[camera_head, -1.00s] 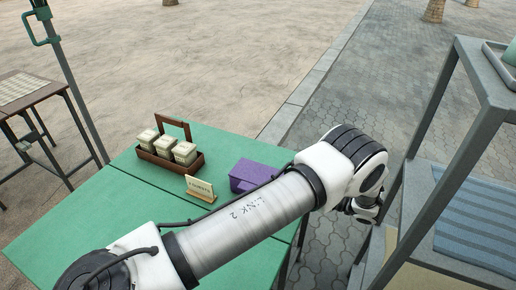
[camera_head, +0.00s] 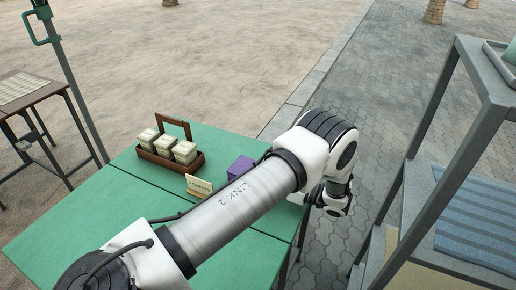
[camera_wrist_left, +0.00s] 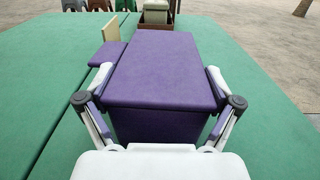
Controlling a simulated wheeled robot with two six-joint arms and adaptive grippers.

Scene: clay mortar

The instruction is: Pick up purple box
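The purple box (camera_head: 241,167) sits on the green table, partly hidden behind my left arm in the head view. In the left wrist view, the purple box (camera_wrist_left: 155,70) fills the middle, its top and near side showing. My left gripper (camera_wrist_left: 158,78) has its two fingers spread, one along each side of the box's near end. The fingertips are very close to the sides; I cannot tell whether they touch. My left arm hides the fingers in the head view. My right gripper is not in view.
The green table (camera_head: 110,215) holds a wooden carrier (camera_head: 196,162) with cream containers and a small sign card (camera_head: 199,187) close to the box. A grey shelf rack (camera_head: 425,130) stands at the right. A brown table (camera_head: 28,90) stands at the left. Paved ground lies beyond.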

